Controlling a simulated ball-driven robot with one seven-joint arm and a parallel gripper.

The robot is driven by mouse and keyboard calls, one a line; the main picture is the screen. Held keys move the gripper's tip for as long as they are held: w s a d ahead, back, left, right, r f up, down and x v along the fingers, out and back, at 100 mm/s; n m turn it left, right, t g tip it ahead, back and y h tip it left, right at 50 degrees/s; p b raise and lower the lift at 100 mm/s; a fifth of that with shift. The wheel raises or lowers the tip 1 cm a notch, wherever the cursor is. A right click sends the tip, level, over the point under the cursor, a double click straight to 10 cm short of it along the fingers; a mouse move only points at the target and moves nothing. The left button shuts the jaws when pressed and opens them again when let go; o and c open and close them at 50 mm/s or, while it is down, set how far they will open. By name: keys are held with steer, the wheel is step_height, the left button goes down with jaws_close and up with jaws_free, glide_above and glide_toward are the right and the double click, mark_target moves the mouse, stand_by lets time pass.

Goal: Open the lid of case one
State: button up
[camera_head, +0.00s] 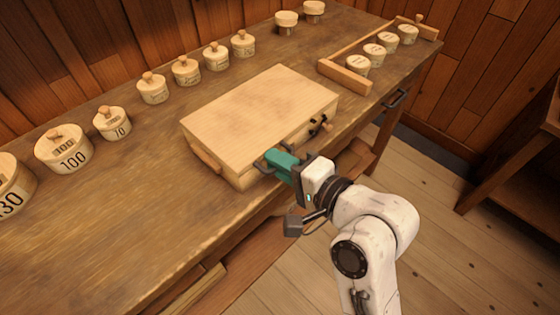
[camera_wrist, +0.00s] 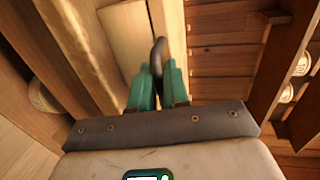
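The case (camera_head: 258,105) is a pale wooden box on the workbench, and its lid lies flat and closed. A dark curved handle (camera_head: 262,166) shows at its front left, and a dark latch-like fitting (camera_head: 319,126) sits further right on the front. My gripper (camera_head: 278,160) has teal fingers and is at the front of the case. In the wrist view, the fingers (camera_wrist: 158,85) stand close together with the dark handle (camera_wrist: 158,50) filling the gap between them. The fingers partly hide the case front.
Several lidded pots, such as the one marked 100 (camera_head: 64,150), line the bench (camera_head: 120,235) behind and left of the case. A wooden rack (camera_head: 345,77) with small pots stands to the right. The bench front left is clear.

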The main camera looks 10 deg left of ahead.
jaws_close()
